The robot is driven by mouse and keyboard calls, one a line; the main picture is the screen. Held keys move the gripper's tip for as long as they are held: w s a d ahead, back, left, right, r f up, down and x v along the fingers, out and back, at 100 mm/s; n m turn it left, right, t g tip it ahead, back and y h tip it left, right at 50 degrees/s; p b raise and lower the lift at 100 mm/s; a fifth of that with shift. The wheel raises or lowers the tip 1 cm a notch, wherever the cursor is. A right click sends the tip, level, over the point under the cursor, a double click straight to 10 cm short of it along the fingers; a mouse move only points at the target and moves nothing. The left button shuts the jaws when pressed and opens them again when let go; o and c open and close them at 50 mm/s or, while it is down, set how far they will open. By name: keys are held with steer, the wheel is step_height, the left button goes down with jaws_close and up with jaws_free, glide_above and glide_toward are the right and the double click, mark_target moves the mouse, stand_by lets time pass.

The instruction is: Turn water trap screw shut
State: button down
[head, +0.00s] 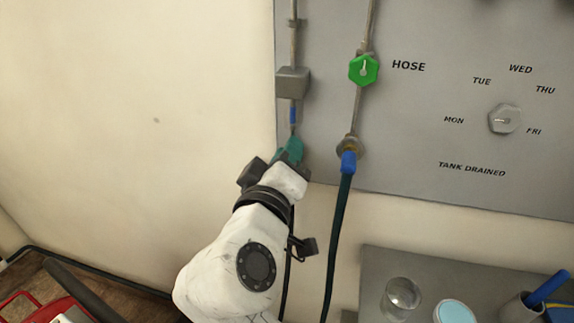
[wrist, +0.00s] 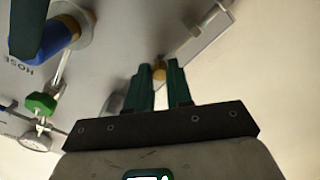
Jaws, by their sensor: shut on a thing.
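The water trap screw (wrist: 159,73) is a small brass-coloured piece between my fingertips in the wrist view. My gripper (wrist: 163,78) has teal fingers, shut on this screw, one on each side. In the head view my gripper (head: 291,150) is at the lower left edge of the grey panel (head: 430,125), below a grey box (head: 292,83) and a short blue section (head: 293,115) on the left pipe. There the fingers and wrist hide the screw. How far the screw is turned cannot be told.
To the right are a green HOSE knob (head: 363,70) and a dark hose (head: 340,235) with a blue collar (head: 348,162), close to my arm. A day dial (head: 504,119) is farther right. A shelf (head: 375,260) holds a glass (head: 402,296). The wall at left is clear.

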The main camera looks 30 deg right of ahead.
steer(key=shift+f+m+b, duration=0.25)
steer(key=shift+m+b, duration=0.15)
steer(key=shift+m, duration=0.2)
steer(key=c, duration=1)
jaws_free()
steer(key=shift+r, duration=0.15)
steer(key=v, duration=1)
steer(key=shift+s+a, duration=0.25)
steer(key=shift+s, duration=0.05)
steer(key=shift+r, duration=0.1)
